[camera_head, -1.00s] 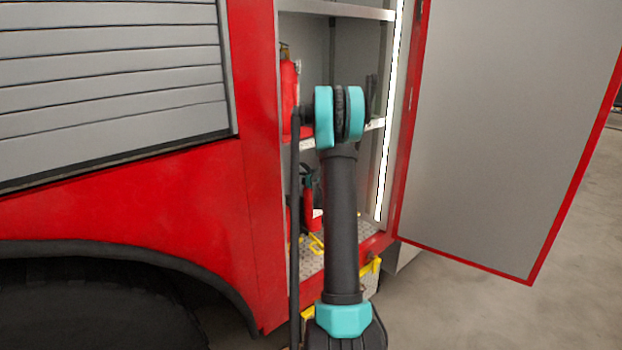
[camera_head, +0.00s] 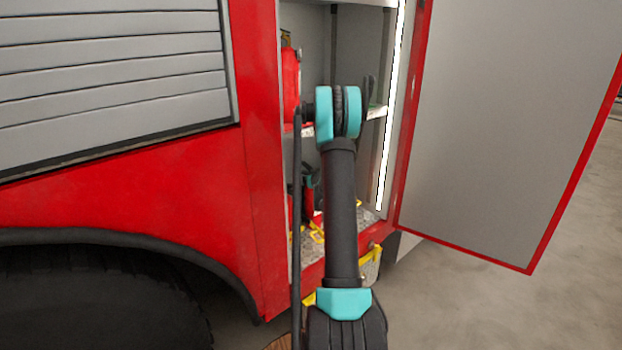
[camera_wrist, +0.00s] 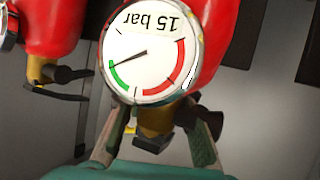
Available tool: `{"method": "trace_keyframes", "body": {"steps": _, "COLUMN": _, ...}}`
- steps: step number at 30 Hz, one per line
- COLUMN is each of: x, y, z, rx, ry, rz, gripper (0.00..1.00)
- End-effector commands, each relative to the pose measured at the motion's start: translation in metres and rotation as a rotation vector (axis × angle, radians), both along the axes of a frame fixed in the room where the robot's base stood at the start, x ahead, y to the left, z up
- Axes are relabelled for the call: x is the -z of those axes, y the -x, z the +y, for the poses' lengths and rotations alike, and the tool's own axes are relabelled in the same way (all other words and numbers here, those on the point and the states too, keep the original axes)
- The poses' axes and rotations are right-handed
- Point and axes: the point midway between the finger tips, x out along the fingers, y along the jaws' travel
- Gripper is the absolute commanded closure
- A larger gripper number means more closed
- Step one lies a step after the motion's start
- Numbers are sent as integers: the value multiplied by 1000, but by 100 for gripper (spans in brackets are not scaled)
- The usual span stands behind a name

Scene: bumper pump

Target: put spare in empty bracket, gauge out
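In the wrist view a red extinguisher (camera_wrist: 208,45) appears upside down, its round white 15 bar gauge (camera_wrist: 150,50) facing the camera. My gripper (camera_wrist: 158,118) has one finger on each side of its brass valve (camera_wrist: 153,142). The gauge hides where the fingertips end, so I cannot tell whether they clamp it. A second red extinguisher (camera_wrist: 52,25) with brass valve and black lever is at the left. In the head view a red extinguisher (camera_head: 291,85) is on the upper shelf, and another (camera_head: 309,203) is low in the locker, partly behind my arm. No empty bracket is clearly visible.
The open grey door (camera_head: 510,120) bounds the right side. A yellow-edged step (camera_head: 370,265) is at the locker's foot. Open floor (camera_head: 450,300) lies at lower right.

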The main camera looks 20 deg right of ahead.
Motion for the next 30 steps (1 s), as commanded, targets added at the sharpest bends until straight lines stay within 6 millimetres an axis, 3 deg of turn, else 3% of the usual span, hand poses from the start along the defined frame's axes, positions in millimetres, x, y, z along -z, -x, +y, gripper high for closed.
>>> {"method": "trace_keyframes", "body": {"steps": 1, "x": 1, "y": 0, "z": 0, "rx": -1, "ry": -1, "rz": 1, "gripper": 70}}
{"method": "trace_keyframes", "body": {"steps": 5, "x": 0, "y": 0, "z": 1, "rx": -1, "ry": -1, "rz": 1, "gripper": 54}}
{"method": "trace_keyframes", "body": {"steps": 17, "x": -3, "y": 5, "z": 1, "rx": 0, "ry": -1, "rz": 0, "gripper": 53}}
{"method": "trace_keyframes", "body": {"steps": 30, "x": -35, "y": 78, "z": 10, "rx": 1, "ry": 0, "rz": 0, "gripper": 53}}
